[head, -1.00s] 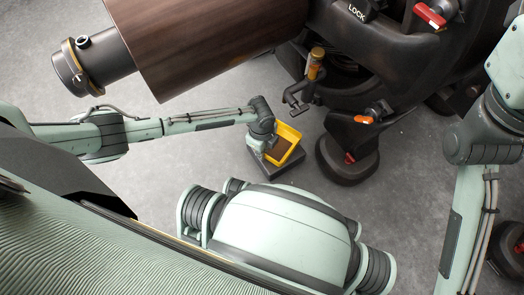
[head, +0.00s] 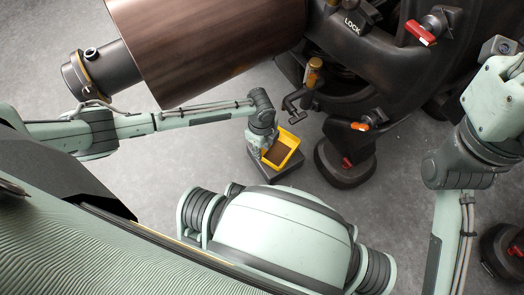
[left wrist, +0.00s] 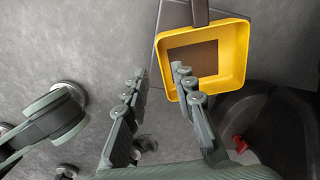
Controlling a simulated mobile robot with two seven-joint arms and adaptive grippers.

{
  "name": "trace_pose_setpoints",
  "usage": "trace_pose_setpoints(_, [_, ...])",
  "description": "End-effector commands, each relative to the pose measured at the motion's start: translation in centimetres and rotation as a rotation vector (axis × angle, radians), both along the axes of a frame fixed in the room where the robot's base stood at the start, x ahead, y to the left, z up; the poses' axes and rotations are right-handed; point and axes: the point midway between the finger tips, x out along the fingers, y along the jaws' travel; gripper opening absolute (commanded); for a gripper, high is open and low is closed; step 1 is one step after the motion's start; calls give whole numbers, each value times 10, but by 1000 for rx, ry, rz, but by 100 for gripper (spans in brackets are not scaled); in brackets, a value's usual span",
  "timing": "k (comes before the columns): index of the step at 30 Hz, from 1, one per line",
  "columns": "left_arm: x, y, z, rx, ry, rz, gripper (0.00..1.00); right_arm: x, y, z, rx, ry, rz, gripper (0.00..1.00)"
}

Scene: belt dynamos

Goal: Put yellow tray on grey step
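The yellow tray (head: 292,139) has a brown inside and sits on the dark grey step (head: 289,178), at the centre of the head view. In the left wrist view the tray (left wrist: 238,75) is at the upper right, and part of the step (left wrist: 172,22) shows beside it. My left gripper (head: 266,152) is at the tray's left side. My right gripper does not show clearly.
A large machine with a brown cylinder (head: 205,40) fills the top. A black foot (head: 345,162) with a red part stands just right of the step. An amber-topped fitting (head: 313,72) hangs above the tray. Grey floor (head: 205,150) is clear to the left.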

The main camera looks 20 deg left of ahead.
Motion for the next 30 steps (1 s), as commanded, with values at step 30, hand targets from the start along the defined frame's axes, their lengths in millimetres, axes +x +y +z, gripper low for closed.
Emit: trace_pose_setpoints(30, [-1, 0, 56, 0, 1, 1, 26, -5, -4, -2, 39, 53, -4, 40])
